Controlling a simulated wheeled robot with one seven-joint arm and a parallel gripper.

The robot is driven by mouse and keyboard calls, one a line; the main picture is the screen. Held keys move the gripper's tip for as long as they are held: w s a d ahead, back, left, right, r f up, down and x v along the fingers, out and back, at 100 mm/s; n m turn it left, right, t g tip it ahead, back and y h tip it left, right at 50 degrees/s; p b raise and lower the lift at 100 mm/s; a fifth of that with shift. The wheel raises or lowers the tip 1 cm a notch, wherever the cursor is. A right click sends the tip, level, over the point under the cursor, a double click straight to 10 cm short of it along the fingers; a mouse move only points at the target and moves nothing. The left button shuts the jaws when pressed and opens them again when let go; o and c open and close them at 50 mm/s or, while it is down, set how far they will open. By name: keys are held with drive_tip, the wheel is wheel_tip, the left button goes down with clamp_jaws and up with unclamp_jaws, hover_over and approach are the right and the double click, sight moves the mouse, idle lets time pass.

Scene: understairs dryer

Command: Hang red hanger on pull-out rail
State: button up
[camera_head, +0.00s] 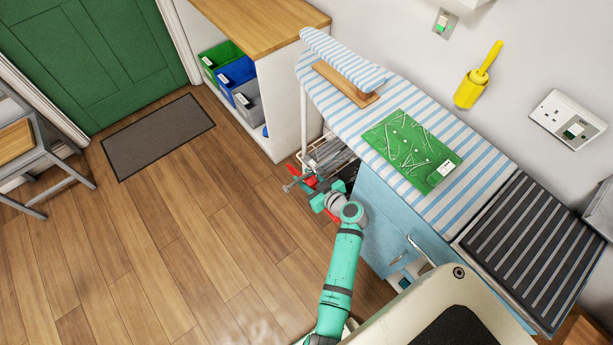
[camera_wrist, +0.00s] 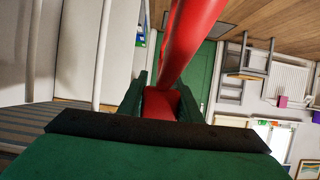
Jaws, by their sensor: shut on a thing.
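The red hanger (camera_wrist: 192,45) fills the upper middle of the wrist view, rising from between the two dark green fingers of my gripper (camera_wrist: 160,98). The jaws are shut on it. In the head view my gripper (camera_head: 318,194) is beside the open space under the ironing board, and red parts of the hanger (camera_head: 308,181) show around it.
The striped ironing board (camera_head: 440,130) overhangs the space, with a white leg (camera_head: 304,118) close by. A blue cabinet (camera_head: 385,225) stands to the right. A white shelf unit (camera_head: 285,95) with coloured bins is behind. The wooden floor (camera_head: 200,220) to the left is clear.

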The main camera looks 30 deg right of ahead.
drive_tip(key=o, duration=1.2)
drive_tip(key=shift+c, duration=0.2)
drive_tip(key=v, duration=1)
drive_tip(key=shift+s+r, duration=0.1)
drive_tip(key=shift+s, duration=0.3)
